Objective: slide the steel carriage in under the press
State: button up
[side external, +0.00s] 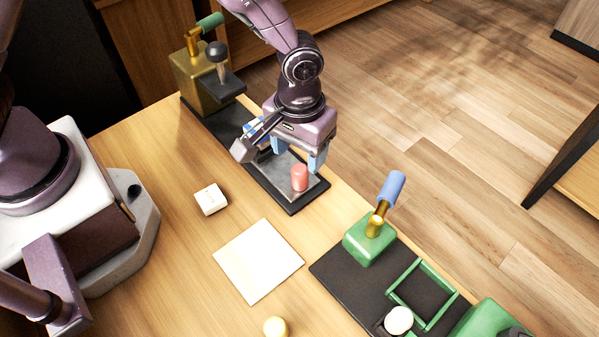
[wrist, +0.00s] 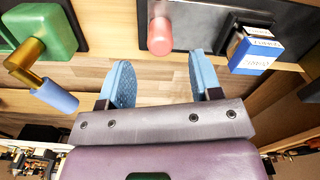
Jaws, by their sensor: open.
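The steel carriage (side external: 281,172) is a grey plate with an upright pink knob (side external: 300,178), on a dark base at the table's far edge. The brass press (side external: 198,78), with a green handle (side external: 210,20) and a dark ball-topped part, stands at the other end of this base, apart from the carriage. My gripper (side external: 285,155) hangs over the carriage, pointing down. In the wrist view my gripper (wrist: 160,58) has its blue fingers apart, with the pink knob (wrist: 160,33) lined up between them just past the tips, not gripped. My wrist hides part of the carriage.
A blue-and-white box (wrist: 256,50) sits near the knob in the wrist view. A green fixture (side external: 370,242) with a blue handle, green frame and white knob stands at the front right. A small white block (side external: 210,199), a pale square (side external: 258,260) and a yellow cylinder (side external: 275,327) lie on the table.

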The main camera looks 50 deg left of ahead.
aim_at(300, 169)
notch_tip(300, 169, down, 7)
jog(key=shift+f, duration=0.1)
dwell(0.3)
grip_shut()
jog(key=a, duration=1.1)
jog(key=shift+a, duration=0.3)
grip_release()
